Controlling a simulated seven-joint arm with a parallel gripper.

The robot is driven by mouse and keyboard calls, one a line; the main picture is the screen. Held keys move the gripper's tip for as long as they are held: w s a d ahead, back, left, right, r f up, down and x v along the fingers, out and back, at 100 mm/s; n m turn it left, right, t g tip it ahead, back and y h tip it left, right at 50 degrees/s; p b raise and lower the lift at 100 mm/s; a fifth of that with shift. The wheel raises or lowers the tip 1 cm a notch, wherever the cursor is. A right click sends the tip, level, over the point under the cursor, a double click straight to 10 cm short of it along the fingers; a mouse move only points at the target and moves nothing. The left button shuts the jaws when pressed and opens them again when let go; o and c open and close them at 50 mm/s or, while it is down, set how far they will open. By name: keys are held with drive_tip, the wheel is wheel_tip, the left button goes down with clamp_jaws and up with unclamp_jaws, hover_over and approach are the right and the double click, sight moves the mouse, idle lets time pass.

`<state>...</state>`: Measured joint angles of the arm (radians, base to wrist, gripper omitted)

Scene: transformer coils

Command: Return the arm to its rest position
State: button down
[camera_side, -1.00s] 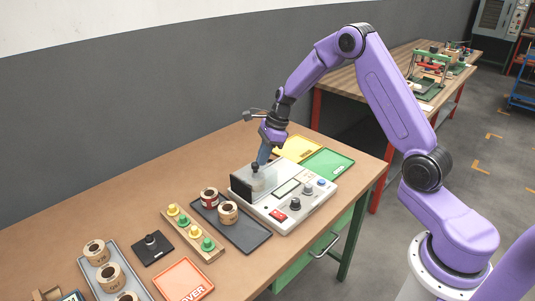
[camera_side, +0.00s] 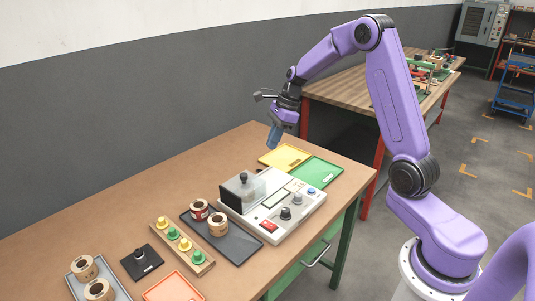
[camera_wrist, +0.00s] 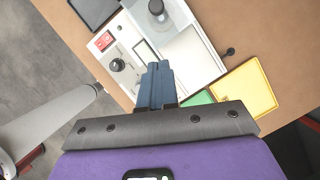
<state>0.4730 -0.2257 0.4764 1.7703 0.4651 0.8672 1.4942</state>
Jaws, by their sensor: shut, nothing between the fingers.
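My gripper (camera_side: 273,137) is shut and empty. It hangs in the air above the back of the workbench, near the yellow tray. In the wrist view its blue fingers (camera_wrist: 156,83) are pressed together, with the white tester box (camera_wrist: 165,50) beyond and below them. My purple arm is bent, with its elbow raised high at the upper right of the side view.
The tester box (camera_side: 285,220) has a clear cover and a black knob. Behind it lie a yellow tray (camera_side: 283,157) and a green tray (camera_side: 316,172). A dark tray (camera_side: 238,246) holds two coils. A peg rack (camera_side: 180,248) and an orange tray (camera_side: 172,289) stand nearer.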

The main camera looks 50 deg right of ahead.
drive_tip(key=s+a+r+n+g+h, duration=0.2)
drive_tip(key=s+a+r+n, duration=0.2)
drive_tip(key=s+a+n, duration=1.15)
drive_tip(key=s+n+h, duration=0.1)
drive_tip(key=s+n, duration=1.9)
drive_tip(key=shift+s+d, duration=0.25)
drive_tip(key=shift+d, duration=0.2)
